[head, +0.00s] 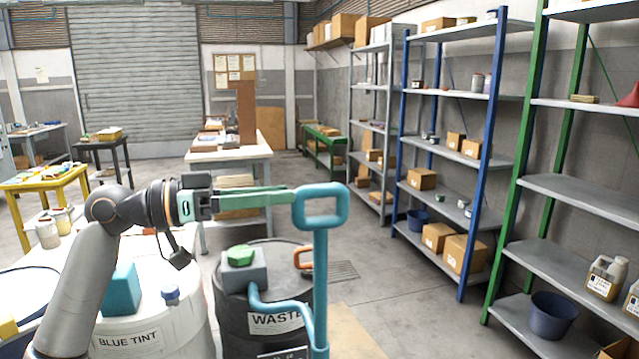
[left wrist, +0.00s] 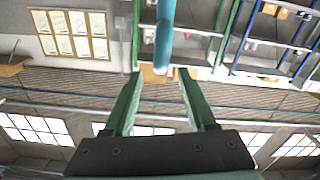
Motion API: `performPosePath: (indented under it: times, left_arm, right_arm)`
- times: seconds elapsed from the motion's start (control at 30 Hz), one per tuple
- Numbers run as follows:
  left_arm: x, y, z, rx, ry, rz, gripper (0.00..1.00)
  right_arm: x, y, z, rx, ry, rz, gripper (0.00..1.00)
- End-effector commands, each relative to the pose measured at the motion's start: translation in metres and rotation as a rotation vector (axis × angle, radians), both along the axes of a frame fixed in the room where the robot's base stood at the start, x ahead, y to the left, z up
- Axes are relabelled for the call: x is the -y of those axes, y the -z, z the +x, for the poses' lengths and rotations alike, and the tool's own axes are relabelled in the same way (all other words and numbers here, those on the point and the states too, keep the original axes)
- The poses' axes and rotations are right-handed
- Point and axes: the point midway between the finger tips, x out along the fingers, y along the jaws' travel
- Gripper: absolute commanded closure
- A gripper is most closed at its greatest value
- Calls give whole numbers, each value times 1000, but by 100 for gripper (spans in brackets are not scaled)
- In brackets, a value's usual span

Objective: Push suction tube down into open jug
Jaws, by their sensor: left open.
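A teal upright tube (head: 320,270) with a loop handle (head: 321,224) on top stands in front of the black drum in the head view. A teal hose (head: 268,306) bends from a grey block towards its lower part. My left gripper (head: 292,195) reaches in level from the left, its green fingertips at the near side of the loop. In the left wrist view the gripper (left wrist: 160,74) is open, with a teal bar (left wrist: 165,35) in line with the gap between its tips. I cannot tell whether they touch. The tube's lower end is out of frame, and no open jug mouth is visible.
A black drum marked WASTE (head: 233,312) carries the grey block (head: 245,272) with a green knob. A white drum marked BLUE TINT (head: 150,335) stands left, under my arm. Shelves (head: 560,190) with beige jugs (head: 606,278) line the right. The floor between is mostly clear.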

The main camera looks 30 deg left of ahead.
Motion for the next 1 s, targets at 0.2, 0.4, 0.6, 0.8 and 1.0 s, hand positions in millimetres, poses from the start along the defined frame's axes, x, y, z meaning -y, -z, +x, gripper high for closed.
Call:
performPosePath:
  times: [0.2,0.4,0.6,0.8,1.0]
  left_arm:
    - [23,-4,27,0,1,0,43]
    - [38,-2,46,-1,0,-1,43]
    - [46,-1,54,-1,0,-1,43]
    - [47,0,56,-1,-1,-1,43]
    - [47,0,56,-1,-1,-1,52]
  right_arm:
    - [3,-12,-4,-2,5,-4,50]
    - [3,-21,-4,-3,5,-4,50]
    - [3,-25,-4,-2,5,-2,50]
    - [2,-25,-3,-3,4,-2,50]
    - [1,-25,-4,-2,4,0,50]
